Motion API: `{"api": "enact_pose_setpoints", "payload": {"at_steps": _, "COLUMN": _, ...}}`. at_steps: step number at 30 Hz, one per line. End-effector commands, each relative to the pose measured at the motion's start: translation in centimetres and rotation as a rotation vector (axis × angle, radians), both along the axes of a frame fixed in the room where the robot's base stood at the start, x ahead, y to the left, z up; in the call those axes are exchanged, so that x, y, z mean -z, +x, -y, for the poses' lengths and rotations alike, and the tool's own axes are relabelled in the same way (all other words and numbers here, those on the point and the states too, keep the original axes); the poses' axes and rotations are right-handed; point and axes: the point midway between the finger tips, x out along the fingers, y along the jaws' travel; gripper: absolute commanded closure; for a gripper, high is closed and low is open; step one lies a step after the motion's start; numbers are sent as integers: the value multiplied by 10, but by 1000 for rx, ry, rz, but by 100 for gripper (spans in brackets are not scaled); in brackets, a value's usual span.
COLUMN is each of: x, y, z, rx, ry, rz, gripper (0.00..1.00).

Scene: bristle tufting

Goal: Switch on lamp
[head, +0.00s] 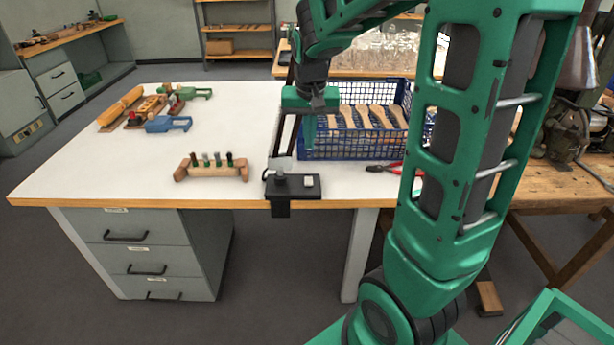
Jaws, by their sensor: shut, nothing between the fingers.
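The lamp's black base (290,187) is clamped to the front edge of the white table. A small white rocker, which looks like its switch (309,182), sits on the right of the base top. A dark lamp arm (279,135) rises from the base and passes behind my gripper; the lamp head is hidden or cannot be made out. My gripper (309,146) points down, shut and empty, above and behind the base. It appears apart from the switch, in front of the blue crate. Whether the lamp is lit cannot be told.
A blue crate (350,153) with wooden brush handles stands behind the base. Red-handled pliers (383,169) lie to the right. A wooden block with pegs (211,171) stands left. Clamps and yellow pieces lie farther back left. The table's (80,165) front left is clear.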

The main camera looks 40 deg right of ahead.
Motion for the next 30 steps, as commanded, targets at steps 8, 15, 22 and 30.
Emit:
{"api": "enact_pose_setpoints", "payload": {"at_steps": 8, "x": 0, "y": 0, "z": 0, "rx": 0, "ry": 1, "rz": -1, "gripper": 100}}
{"api": "enact_pose_setpoints", "payload": {"at_steps": 15, "x": 21, "y": 2, "z": 3, "rx": 1, "ry": 0, "rz": -5, "gripper": 100}}
{"api": "enact_pose_setpoints", "payload": {"at_steps": 22, "x": 62, "y": 10, "z": 9, "rx": 2, "ry": 0, "rz": -7, "gripper": 100}}
{"api": "enact_pose_setpoints", "payload": {"at_steps": 30, "x": 108, "y": 16, "z": 13, "rx": 1, "ry": 0, "rz": -6, "gripper": 100}}
